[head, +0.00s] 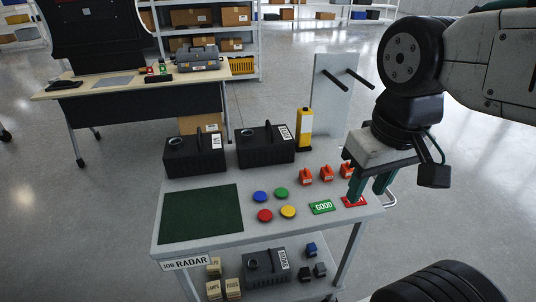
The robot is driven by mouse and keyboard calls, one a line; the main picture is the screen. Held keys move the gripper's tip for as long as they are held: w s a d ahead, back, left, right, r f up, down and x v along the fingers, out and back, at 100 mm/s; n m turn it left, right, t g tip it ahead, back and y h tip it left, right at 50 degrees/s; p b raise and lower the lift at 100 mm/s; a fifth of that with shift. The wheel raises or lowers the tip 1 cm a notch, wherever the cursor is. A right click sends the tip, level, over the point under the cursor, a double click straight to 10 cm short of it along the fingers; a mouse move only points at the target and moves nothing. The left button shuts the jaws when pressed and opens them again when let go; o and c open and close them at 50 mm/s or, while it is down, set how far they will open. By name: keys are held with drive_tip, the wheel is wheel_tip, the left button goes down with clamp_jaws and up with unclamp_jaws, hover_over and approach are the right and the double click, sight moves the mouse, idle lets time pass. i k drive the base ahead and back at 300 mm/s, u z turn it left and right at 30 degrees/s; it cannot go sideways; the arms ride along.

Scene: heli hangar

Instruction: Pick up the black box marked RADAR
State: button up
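Two black boxes with handles stand on the cart top's back edge, a left one (190,160) and a right one (262,151). A third black box (262,271) stands on the cart's lower shelf. Each has a white label with sideways lettering, too small for me to read surely. My gripper (367,197) points down over the cart's right end, near a red card (355,201). Its teal fingers are apart, with nothing seen between them. It is well right of the boxes.
The cart top (225,248) bears a dark green mat (201,219), several coloured discs, a green GOOD card (322,207), red blocks (326,174) and a yellow-black device (304,130). A grey panel with pegs (333,100) rises behind. Small blocks crowd the lower shelf.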

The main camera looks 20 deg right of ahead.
sight(269, 144)
drive_tip(key=z, duration=2.85)
drive_tip(key=k, duration=0.5)
drive_tip(key=u, duration=1.6)
drive_tip(key=i, duration=0.5)
